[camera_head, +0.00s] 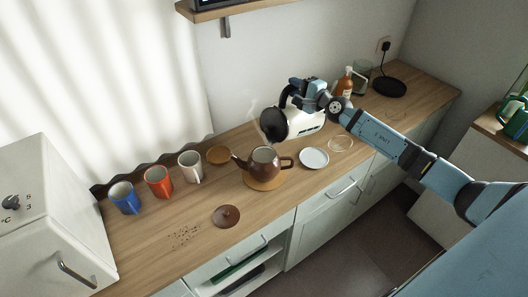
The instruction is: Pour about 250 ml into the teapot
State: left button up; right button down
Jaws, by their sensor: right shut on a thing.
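The brown teapot (264,162) stands upright and lidless on a round wooden mat (262,184), its spout to the left and its handle to the right. Its brown lid (227,216) lies on the counter in front. My right gripper (311,98) is shut on the kettle (308,122), at its handle. The kettle is white with a black end and is held tilted above the teapot, with the black end toward the lower left. Faint steam shows beside it. I cannot make out a stream of water or the level in the teapot. My left gripper is out of view.
Blue (125,199), red (158,183) and white (190,167) mugs stand left of the teapot, near a small wooden dish (218,155). A white saucer (314,158) lies to the right. An amber bottle (345,82) and black kettle base (389,87) stand behind. Dark crumbs (185,237) lie in front.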

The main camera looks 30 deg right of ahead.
aim_at(287, 88)
jog(key=shift+s+a+r+p, duration=0.15)
jog(key=shift+a+r+p, duration=0.45)
jog(key=shift+p, duration=0.1)
jog(key=shift+a+n+p, duration=0.3)
jog(key=shift+n, duration=0.1)
jog(key=shift+d, duration=0.15)
jog(key=shift+r, duration=0.15)
jog(key=shift+s+a+r+n, duration=0.15)
jog(key=shift+a+n, duration=0.25)
jog(key=shift+a, duration=0.25)
dwell(1.6)
jog(key=shift+a+b, duration=0.15)
jog(key=shift+b, duration=0.2)
dwell(0.6)
jog(key=shift+s+a+r+n, duration=0.1)
jog(key=shift+a+r+n, duration=0.1)
jog(key=shift+n, duration=0.1)
dwell(0.4)
